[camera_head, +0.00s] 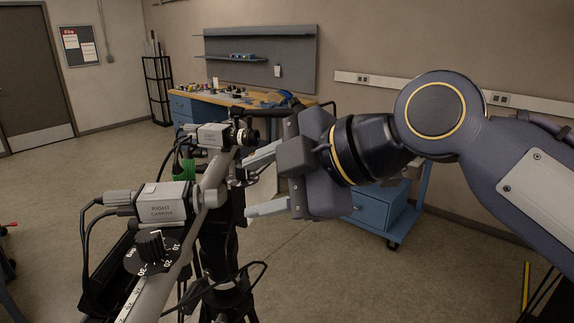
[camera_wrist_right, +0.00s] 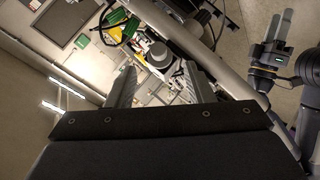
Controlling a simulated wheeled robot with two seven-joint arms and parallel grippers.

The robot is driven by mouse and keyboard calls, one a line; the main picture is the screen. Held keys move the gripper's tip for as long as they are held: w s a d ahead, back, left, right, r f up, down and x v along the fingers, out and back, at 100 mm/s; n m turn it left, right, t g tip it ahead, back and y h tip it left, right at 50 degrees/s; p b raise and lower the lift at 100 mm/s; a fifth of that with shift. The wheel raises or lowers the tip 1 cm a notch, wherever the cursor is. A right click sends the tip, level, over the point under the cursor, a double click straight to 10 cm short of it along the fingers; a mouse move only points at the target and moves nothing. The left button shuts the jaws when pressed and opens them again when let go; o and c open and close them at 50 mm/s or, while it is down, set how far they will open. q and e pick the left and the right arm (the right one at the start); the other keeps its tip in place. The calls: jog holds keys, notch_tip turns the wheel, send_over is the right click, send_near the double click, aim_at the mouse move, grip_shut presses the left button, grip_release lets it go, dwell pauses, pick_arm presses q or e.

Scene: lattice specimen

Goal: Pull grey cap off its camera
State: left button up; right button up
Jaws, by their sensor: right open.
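Two cameras sit on a grey bar (camera_head: 195,235). The nearer one, labelled right camera (camera_head: 165,203), has a round grey cap (camera_head: 212,193) on its front. The farther one, labelled left camera (camera_head: 213,135), shows a bare black lens (camera_head: 243,135). My right gripper (camera_head: 247,186) is open and empty, its fingers pointing left towards the grey cap, with a gap between. In the right wrist view the grey cap (camera_wrist_right: 159,54) shows between and beyond the open fingertips. What looks like my left gripper (camera_wrist_right: 276,28) shows at the upper right there; its jaw state is unclear.
Black cables hang behind the cameras, and a tripod (camera_head: 222,255) stands under the bar. A black dial (camera_head: 152,250) sits on the bar near the right camera. A blue cart (camera_head: 385,207) stands behind my right arm. A workbench (camera_head: 250,98) is at the back wall.

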aim_at(217, 196)
jog(key=x, duration=0.2)
jog(key=p+x, duration=0.1)
jog(key=x, duration=0.5)
jog(key=shift+s+a+r+p, duration=0.15)
jog(key=shift+a+r+p, duration=0.05)
jog(key=shift+r+p, duration=0.1)
grip_shut()
dwell(0.4)
